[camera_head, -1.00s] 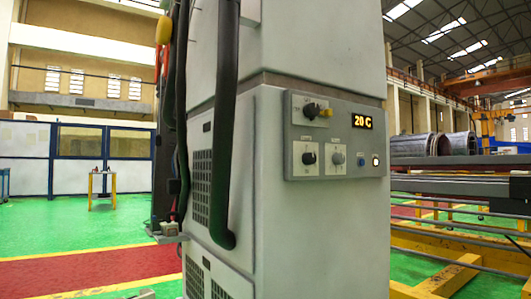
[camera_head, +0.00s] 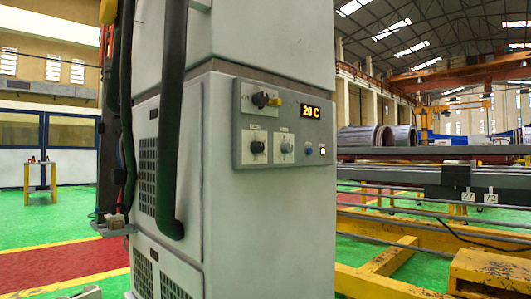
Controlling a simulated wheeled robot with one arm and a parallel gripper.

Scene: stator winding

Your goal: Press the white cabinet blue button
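The white cabinet (camera_head: 265,215) stands upright in the middle of the head view. A grey control panel (camera_head: 240,150) sits on its front face. The small blue button (camera_head: 309,151) is at the lower right of the panel, between a grey knob (camera_head: 287,148) and a lit white button (camera_head: 322,151). Above it a display (camera_head: 312,112) reads about 20 C. Black knobs (camera_head: 258,147) are on the panel's left side. My gripper is not in view.
Thick black hoses (camera_head: 173,120) hang down the cabinet's left side. Yellow floor frames (camera_head: 385,262) and long grey rails (camera_head: 430,153) lie to the right. Green floor (camera_head: 30,222) with a red strip is open at the left, where a small table (camera_head: 40,181) stands.

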